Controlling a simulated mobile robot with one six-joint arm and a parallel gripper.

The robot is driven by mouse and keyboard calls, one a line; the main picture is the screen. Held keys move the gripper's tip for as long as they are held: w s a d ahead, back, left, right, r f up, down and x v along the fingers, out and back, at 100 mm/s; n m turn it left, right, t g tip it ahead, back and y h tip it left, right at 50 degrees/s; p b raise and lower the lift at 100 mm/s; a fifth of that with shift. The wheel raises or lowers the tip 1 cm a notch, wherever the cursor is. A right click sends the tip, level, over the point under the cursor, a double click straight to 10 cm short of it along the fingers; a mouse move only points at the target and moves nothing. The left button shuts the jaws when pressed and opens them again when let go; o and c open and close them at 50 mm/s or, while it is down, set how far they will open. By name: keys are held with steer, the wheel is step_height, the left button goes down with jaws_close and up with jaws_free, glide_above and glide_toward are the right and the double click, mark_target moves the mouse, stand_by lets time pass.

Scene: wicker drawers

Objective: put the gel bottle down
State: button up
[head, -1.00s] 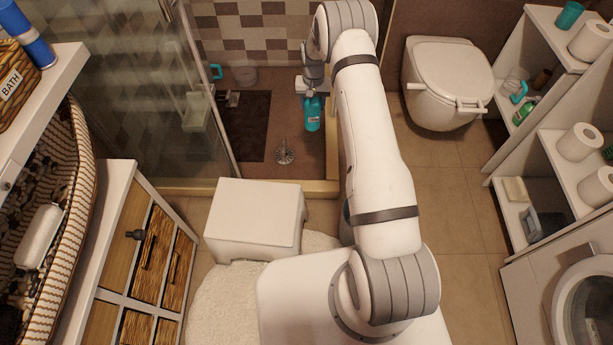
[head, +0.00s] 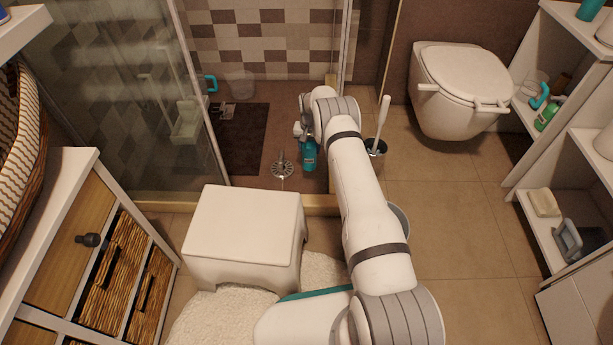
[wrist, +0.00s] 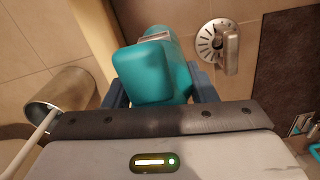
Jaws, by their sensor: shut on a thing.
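The gel bottle (head: 309,156) is teal with a pale label. In the head view it is at the shower floor, just beyond the white stool, at the end of my arm. In the wrist view the bottle (wrist: 152,75) lies between the two blue fingers of my gripper (wrist: 160,90), which is shut on it. My gripper (head: 303,131) is small and partly hidden by my wrist in the head view. I cannot tell whether the bottle's base touches the floor.
The shower's raised edge (head: 322,204) and a white stool (head: 245,225) are in front. A toilet brush holder (head: 376,147) stands to the right, near the toilet (head: 462,90).

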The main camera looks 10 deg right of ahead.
mark_target(309, 162)
step_height(309, 162, down, 9)
steer(key=b, duration=0.3)
steer(key=shift+r+b, duration=0.15)
steer(key=shift+b, duration=0.15)
steer(key=o, duration=1.6)
steer(key=shift+c, duration=0.2)
